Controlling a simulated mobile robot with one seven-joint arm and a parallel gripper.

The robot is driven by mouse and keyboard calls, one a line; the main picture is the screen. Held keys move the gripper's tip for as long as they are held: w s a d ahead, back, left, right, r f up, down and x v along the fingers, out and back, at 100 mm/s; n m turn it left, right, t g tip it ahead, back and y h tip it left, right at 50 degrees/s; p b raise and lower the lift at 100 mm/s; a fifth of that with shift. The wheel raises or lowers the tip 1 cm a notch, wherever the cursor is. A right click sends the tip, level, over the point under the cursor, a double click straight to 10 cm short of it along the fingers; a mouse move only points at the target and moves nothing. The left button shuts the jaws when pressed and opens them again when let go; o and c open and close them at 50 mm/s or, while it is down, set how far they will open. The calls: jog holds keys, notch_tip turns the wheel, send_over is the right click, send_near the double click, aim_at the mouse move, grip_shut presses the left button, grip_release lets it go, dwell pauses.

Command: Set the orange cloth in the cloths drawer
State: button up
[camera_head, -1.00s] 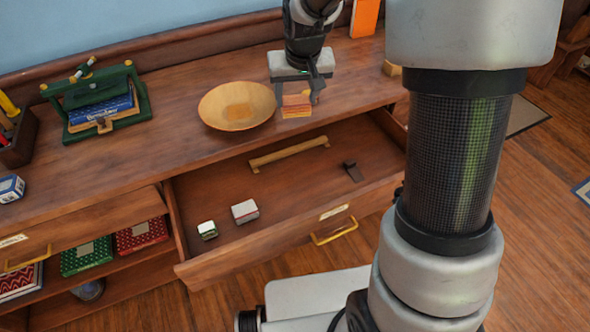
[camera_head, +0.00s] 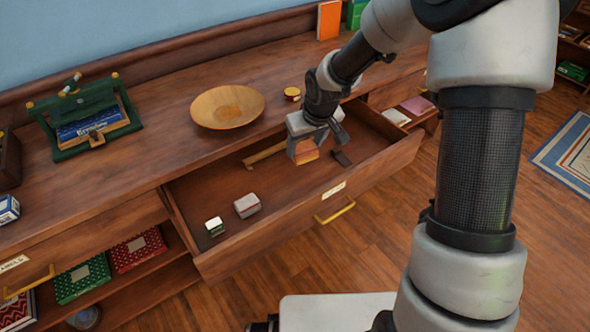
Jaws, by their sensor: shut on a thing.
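My gripper (camera_head: 303,152) is shut on the orange cloth (camera_head: 306,157), a small folded piece that shows just below the jaws. Gripper and cloth are over the right half of the open drawer (camera_head: 200,188). I cannot tell whether the cloth touches the drawer floor. The drawer has a small label and a yellow handle (camera_head: 335,211) on its front; the label text is too small to read. Inside lie a small green-and-white box (camera_head: 214,227), a white-and-red box (camera_head: 247,206), a wooden strip (camera_head: 262,154) partly behind my gripper, and a dark small piece (camera_head: 341,158).
A wooden bowl (camera_head: 227,106) stands on the top behind the drawer, with a small round tin (camera_head: 292,94) to its right. A green stand with a blue book (camera_head: 88,125) is at left. The drawer's middle is mostly clear.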

jog(key=shift+n+y, duration=0.5)
jog(key=shift+n, duration=0.4)
jog(key=a+b+x, duration=0.1)
jog(key=x, duration=0.4)
jog(key=s+b+x, duration=0.1)
jog(key=x, duration=0.5)
jog(key=s+a+b+x, duration=0.1)
jog(key=x, duration=0.4)
jog(key=shift+s+a+f+b, duration=0.15)
jog(key=shift+a+f+b, duration=0.15)
jog(key=shift+a, duration=0.05)
jog(key=shift+f+b, duration=0.45)
jog(key=shift+f, duration=1.55)
jog(key=shift+f, duration=0.1)
jog(key=o, duration=0.7)
jog(key=shift+f, duration=0.1)
jog(key=o, duration=0.4)
jog(key=shift+o, duration=0.2)
